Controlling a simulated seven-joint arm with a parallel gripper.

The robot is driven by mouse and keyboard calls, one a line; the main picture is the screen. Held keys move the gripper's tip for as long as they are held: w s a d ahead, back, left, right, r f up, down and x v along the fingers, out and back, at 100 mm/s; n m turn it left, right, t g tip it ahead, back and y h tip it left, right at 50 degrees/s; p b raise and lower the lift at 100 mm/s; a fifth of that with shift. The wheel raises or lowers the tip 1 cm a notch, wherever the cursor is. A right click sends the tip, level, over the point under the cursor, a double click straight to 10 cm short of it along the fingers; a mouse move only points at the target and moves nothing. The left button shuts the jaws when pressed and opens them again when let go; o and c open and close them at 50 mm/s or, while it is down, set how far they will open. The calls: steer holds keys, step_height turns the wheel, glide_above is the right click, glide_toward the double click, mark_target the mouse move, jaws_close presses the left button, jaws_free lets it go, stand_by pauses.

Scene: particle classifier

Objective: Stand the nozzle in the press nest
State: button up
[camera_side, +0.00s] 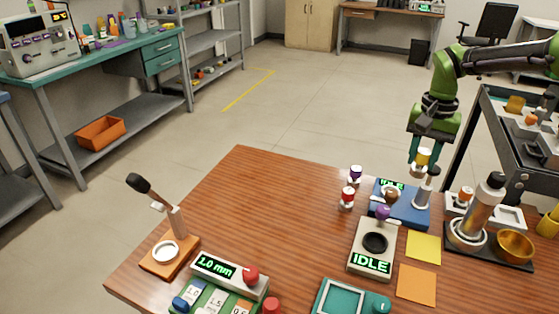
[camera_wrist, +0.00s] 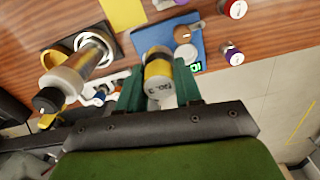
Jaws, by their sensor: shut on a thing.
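My gripper (camera_side: 421,160) is shut on a yellow-banded pale cylinder (camera_side: 423,157), held above the table's right part. The cylinder also shows between the fingers in the wrist view (camera_wrist: 158,70), with dark lettering on its side. I cannot tell whether it is the nozzle. A lever device (camera_side: 168,252) with a dark-tipped handle and a pale ring on an orange-brown base stands at the left. I cannot tell which device holds the press nest.
A purple-banded jar (camera_side: 355,174) and a red-banded jar (camera_side: 347,197) stand left of the blue base. A device reading IDLE (camera_side: 372,248) stands in front. Yellow (camera_side: 424,247) and orange (camera_side: 416,284) squares lie beside it. A metal cylinder and a gold bowl (camera_side: 515,246) crowd the right. The table's middle is clear.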

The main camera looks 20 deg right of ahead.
steer(key=s+n, duration=0.5)
steer(key=n, duration=0.5)
steer(key=w+m, duration=0.2)
steer(key=m, duration=0.2)
steer(key=w+m, duration=0.2)
steer(key=m, duration=0.2)
steer(key=w+m, duration=0.2)
steer(key=m, duration=0.2)
steer(key=shift+d+f, duration=0.15)
steer(key=shift+f, duration=0.05)
steer(key=w+d+f+m, duration=0.1)
steer(key=w+f+m, duration=0.2)
steer(key=m, duration=1.3)
steer(key=w, duration=0.3)
steer(key=shift+w+d, duration=0.2)
steer(key=shift+d, duration=0.15)
step_height(320, 180, down, 10)
steer(key=shift+r, duration=0.15)
